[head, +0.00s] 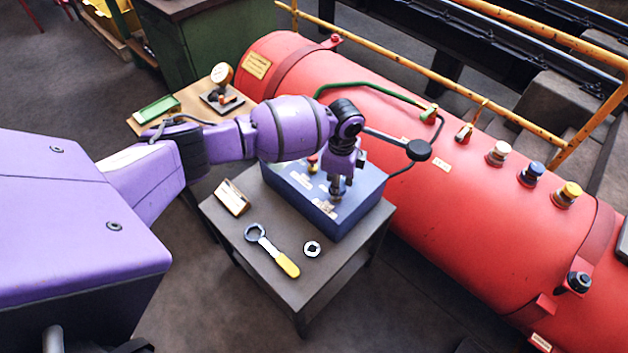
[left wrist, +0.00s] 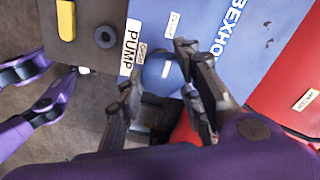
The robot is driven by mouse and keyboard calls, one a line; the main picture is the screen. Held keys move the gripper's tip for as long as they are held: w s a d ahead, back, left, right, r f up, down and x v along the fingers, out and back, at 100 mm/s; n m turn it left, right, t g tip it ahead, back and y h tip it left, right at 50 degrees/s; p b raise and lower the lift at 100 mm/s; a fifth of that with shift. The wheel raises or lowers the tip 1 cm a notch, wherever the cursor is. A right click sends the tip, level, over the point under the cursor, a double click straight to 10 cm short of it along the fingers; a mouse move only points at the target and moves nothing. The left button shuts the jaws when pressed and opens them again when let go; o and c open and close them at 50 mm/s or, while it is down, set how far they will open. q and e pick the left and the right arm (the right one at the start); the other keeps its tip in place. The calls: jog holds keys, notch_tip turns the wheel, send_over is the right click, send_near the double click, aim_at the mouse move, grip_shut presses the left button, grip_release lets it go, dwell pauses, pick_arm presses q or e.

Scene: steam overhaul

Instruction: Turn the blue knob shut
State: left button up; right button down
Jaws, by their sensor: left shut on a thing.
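A round blue knob (left wrist: 160,72) on the blue box (head: 357,212) lies between the fingers of my left gripper in the left wrist view, beside a white label reading PUMP. My left gripper (left wrist: 157,70) is shut on this knob. In the head view the left gripper (head: 337,190) points down onto the top of the box and hides the knob there.
The box stands on a small grey table (head: 304,316) with a yellow-handled wrench (head: 272,251), a ring-shaped part (head: 312,248) and a small tan card or block (head: 234,197). The red boiler (head: 430,190) and yellow rail (head: 420,78) lie behind. Open floor shows in front.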

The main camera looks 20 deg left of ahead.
pick_arm(q)
jog(key=shift+s, duration=0.15)
dwell(0.3)
jog(key=o, duration=1.1)
jog(key=shift+r, duration=0.1)
jog(key=shift+r, duration=0.25)
notch_tip(320, 180, up, 12)
jog(key=shift+f, duration=0.25)
